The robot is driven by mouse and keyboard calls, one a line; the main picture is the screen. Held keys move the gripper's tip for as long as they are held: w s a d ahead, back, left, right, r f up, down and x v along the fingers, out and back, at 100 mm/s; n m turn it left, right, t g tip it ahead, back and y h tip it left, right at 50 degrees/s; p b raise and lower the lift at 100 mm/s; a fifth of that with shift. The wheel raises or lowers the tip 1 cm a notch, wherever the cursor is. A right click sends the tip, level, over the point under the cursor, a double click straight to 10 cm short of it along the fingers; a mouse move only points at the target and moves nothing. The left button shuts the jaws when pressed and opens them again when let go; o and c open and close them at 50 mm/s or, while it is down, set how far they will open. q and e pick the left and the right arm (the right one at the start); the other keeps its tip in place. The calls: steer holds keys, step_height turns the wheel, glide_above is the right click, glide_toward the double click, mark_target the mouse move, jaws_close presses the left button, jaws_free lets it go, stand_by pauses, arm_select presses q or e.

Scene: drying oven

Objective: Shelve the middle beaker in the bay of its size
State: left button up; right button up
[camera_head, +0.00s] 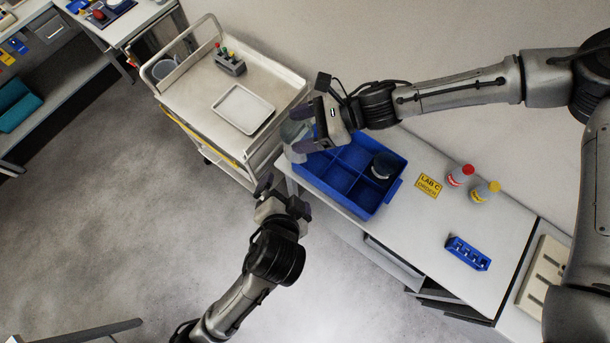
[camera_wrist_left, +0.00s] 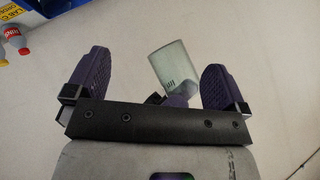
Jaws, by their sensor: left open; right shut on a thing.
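A clear glass beaker (camera_head: 292,131) is held in my right gripper (camera_head: 303,132), over the far left corner of the blue divided crate (camera_head: 347,204). The beaker also shows in the left wrist view (camera_wrist_left: 174,64), tilted, with dark markings on its side. My left gripper (camera_head: 279,195) is open and empty, off the near left edge of the bench. Its two purple fingers show apart in the left wrist view (camera_wrist_left: 155,80), with the beaker seen beyond them. A dark round vessel (camera_head: 382,167) sits in a right-hand compartment of the crate. The crate's far corner is partly hidden by my right gripper.
A cart (camera_head: 197,98) with a white tray (camera_head: 242,109) and a grey rack (camera_head: 229,64) stands left of the bench. On the bench are a yellow sign (camera_head: 428,186), a red-capped bottle (camera_head: 460,176), a yellow-capped bottle (camera_head: 485,191) and a blue rack (camera_head: 467,253).

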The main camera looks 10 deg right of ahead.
mark_target(299, 156)
arm_select(q)
steer(key=s+d+m+t+y, duration=0.1)
steer(key=s+d+m+t, duration=0.3)
steer(key=m, duration=0.8)
steer(key=w+m, duration=0.4)
steer(key=w+m+t, duration=0.1)
steer(key=w+m, duration=0.3)
steer(key=w, duration=0.1)
steer(key=w+r+m, duration=0.1)
steer(key=w+m, duration=0.4)
steer(key=shift+w+d+t+y, duration=0.15)
steer(key=shift+d+t+y, duration=0.15)
steer(key=shift+t, duration=0.1)
